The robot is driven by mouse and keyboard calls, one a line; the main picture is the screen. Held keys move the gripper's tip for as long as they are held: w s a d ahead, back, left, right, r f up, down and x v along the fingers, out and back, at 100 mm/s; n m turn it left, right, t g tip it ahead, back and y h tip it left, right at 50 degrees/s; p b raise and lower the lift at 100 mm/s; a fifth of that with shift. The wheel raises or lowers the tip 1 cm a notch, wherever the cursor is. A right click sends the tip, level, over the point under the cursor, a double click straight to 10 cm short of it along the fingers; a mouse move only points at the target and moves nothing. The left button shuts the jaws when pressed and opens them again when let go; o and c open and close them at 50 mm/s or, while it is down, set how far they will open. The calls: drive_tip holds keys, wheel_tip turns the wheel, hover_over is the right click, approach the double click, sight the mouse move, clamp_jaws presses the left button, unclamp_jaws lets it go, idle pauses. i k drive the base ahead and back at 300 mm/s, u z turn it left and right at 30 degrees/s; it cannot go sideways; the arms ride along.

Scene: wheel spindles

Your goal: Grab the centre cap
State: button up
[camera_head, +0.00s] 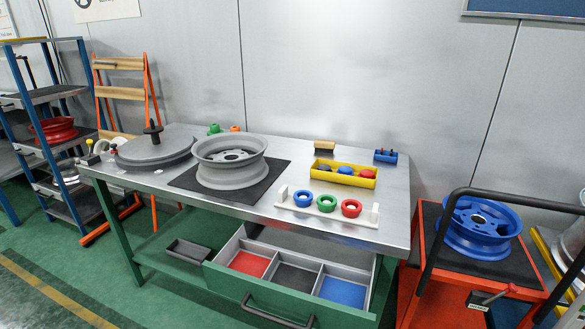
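A yellow tray (342,181) stands toward the right of the workbench. It holds small rounded pieces that look like caps: a dark grey one (324,168), a blue one (345,171) and a red one (367,174). I cannot tell which of them is the centre cap. A grey wheel (232,178) lies flat on a black mat (270,185) left of the tray. Its centre shows dark, and I see no cap clearly in it. My gripper is not in view.
A white rack (282,204) with blue, green and red rings stands before the tray. A round grey plate with a spindle (153,135) sits at left. An open drawer (283,243) with coloured compartments juts from the bench (395,205). A red cart (425,215) bears a blue wheel (480,225).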

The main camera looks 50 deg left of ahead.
sight(323, 167)
drive_tip(key=u, duration=0.85)
drive_tip(key=i, duration=0.9)
drive_tip(key=u, duration=0.95)
drive_tip(key=i, duration=0.6)
drive_tip(key=u, duration=0.05)
